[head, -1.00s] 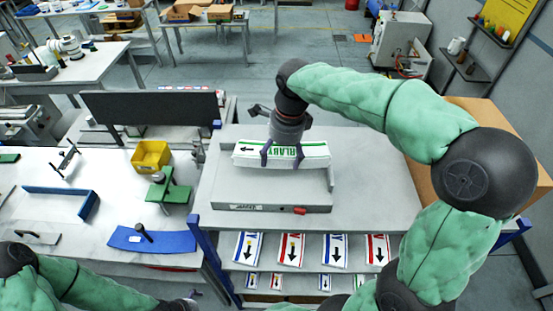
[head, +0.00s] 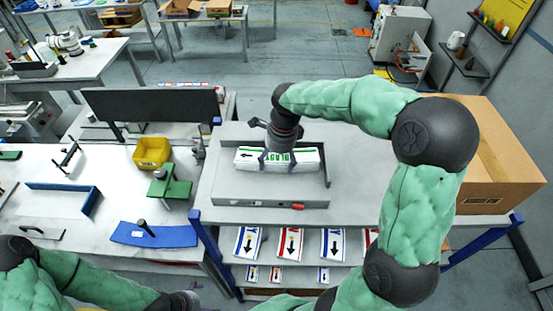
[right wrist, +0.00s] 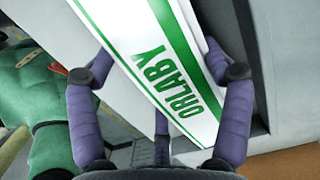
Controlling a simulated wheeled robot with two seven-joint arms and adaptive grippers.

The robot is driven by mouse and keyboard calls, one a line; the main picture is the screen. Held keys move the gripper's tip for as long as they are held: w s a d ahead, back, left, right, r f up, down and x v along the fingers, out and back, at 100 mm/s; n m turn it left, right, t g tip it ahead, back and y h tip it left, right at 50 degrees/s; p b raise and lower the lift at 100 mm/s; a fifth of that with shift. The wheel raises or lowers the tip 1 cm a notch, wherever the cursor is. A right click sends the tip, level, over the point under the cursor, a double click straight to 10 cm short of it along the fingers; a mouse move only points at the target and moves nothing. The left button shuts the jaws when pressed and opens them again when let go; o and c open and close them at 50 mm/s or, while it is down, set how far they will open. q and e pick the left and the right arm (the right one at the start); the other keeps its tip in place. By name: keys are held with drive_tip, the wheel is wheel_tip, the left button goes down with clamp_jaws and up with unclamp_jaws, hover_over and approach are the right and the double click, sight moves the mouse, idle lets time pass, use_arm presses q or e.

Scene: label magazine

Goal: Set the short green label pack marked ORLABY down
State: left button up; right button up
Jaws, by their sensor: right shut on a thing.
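The green and white label pack (head: 305,158) marked ORLABY lies flat in my right gripper (head: 278,158), its arrow end to the left in the head view. The right gripper is shut on it from above, with a finger on each long side. The pack and its ORLABY lettering fill the middle of the right wrist view (right wrist: 165,75). It is over the grey metal tray (head: 245,201), within its walls; whether it touches the tray floor I cannot tell. My left gripper (head: 186,300) is at the bottom edge, its fingers unclear.
The tray stands on a grey table (head: 365,165). Shelves below hold several label packs, including a red-marked one (head: 290,244). A cardboard box (head: 500,165) is at the right. A yellow bin (head: 152,153) and green fixture (head: 170,189) stand on the left bench.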

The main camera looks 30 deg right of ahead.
sight(281, 160)
drive_tip(key=shift+f, duration=0.15)
drive_tip(key=o, duration=1.3)
drive_tip(key=shift+o, duration=0.2)
drive_tip(key=shift+r, duration=0.3)
wheel_tip(281, 160, up, 12)
drive_tip(key=d+b, duration=0.1)
drive_tip(key=shift+s+f+b, duration=0.15)
drive_tip(key=shift+s+b, duration=0.25)
drive_tip(key=shift+s, duration=0.05)
drive_tip(key=shift+d, duration=0.1)
